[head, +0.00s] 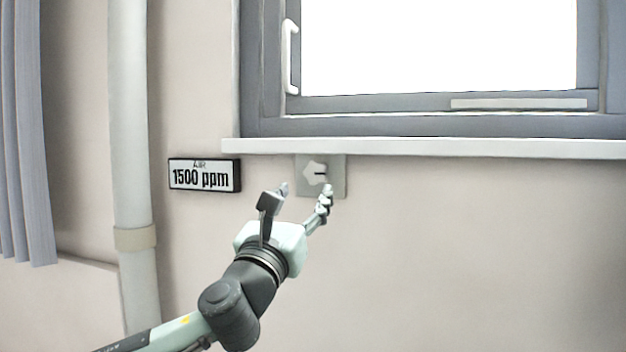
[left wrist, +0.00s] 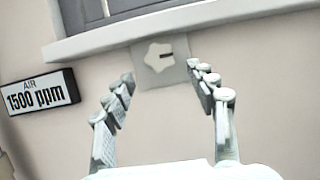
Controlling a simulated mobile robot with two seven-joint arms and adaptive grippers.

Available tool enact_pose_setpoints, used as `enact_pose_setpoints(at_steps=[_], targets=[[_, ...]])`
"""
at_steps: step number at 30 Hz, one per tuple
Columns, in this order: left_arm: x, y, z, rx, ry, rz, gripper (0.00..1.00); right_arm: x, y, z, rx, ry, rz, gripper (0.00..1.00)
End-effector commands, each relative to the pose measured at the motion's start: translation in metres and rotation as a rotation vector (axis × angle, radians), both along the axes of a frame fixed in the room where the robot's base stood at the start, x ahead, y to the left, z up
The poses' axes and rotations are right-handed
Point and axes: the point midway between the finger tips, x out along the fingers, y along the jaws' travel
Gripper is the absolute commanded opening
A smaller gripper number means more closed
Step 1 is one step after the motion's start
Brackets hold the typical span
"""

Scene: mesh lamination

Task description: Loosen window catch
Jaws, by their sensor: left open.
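The window catch is a pale star-shaped knob (head: 314,173) with a dark slot, on a grey square plate (head: 338,188) on the wall just below the sill. The knob (left wrist: 158,56) and its plate (left wrist: 150,78) also show in the left wrist view, beyond and between the fingertips. My left gripper (head: 305,188) is open and empty, its fingers pointing up toward the knob; the left wrist view shows its two fingers (left wrist: 160,72) spread to either side. I cannot tell the exact gap to the knob. My right gripper is not in view.
The window (head: 430,104) has a grey frame and a white handle (head: 290,56) at its left side. The white sill (head: 450,149) juts out above the plate. An air display (head: 204,175) reads 1500 ppm. A pipe (head: 130,120) and curtain (head: 25,140) stand at left. The wall at right is bare.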

Motion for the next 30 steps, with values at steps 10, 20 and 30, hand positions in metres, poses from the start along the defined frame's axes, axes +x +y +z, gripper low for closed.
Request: enact_pose_setpoints(at_steps=[10,20,30], targets=[[0.047,-0.015,0.021,-0.005,0.003,0.000,0.57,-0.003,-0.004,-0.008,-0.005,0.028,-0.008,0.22],[0.058,-0.019,0.025,-0.005,0.003,-0.001,0.57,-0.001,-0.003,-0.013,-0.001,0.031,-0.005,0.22],[0.058,-0.018,0.025,-0.006,0.004,-0.001,0.27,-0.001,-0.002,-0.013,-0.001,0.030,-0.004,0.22]])
